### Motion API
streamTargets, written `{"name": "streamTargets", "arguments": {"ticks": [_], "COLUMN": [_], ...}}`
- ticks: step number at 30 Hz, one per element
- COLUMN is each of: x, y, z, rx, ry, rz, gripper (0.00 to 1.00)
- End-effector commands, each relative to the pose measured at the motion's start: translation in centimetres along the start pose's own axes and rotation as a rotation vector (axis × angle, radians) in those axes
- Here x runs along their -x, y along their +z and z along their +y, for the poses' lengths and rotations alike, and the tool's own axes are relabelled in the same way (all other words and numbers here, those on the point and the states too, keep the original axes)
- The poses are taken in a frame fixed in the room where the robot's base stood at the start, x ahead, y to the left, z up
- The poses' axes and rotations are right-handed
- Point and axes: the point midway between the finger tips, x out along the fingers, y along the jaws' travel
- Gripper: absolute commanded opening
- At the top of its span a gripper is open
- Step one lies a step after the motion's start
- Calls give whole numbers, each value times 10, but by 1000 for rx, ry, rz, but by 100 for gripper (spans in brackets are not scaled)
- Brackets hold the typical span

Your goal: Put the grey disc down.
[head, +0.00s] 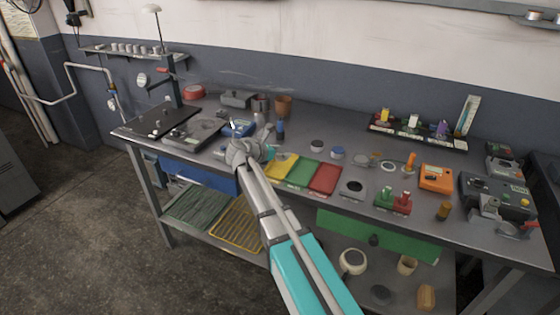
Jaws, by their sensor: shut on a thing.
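My gripper (261,131) is over the left-middle part of the workbench, beside a small blue device (238,128). It is seen from behind, with my wrist in front of it, and it is small in the picture. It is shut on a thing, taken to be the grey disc. The disc itself is mostly or wholly hidden, so its tilt and its height over the bench cannot be told. Yellow (279,166), green (302,173) and red (325,179) mats lie side by side just right of my wrist.
The grey workbench (350,216) holds many things. A dark flat plate (154,121) and a grey device are on the left. A blue-topped pot (337,152), an orange box (436,178) and red and green items are on the right. A rack (418,136) stands at the back.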

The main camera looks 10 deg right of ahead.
Motion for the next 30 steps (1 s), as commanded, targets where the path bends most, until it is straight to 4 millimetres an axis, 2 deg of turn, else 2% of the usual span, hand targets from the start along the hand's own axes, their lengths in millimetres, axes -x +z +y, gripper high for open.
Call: {"name": "streamTargets", "arguments": {"ticks": [1,10,29,30], "x": [-4,-12,-14,-14], "y": [-6,-28,-34,-33], "z": [4,2,2,2], "rx": [0,0,0,0], "ry": [0,0,1,1], "rz": [0,-1,0,0], "gripper": [14,14,14,74]}}
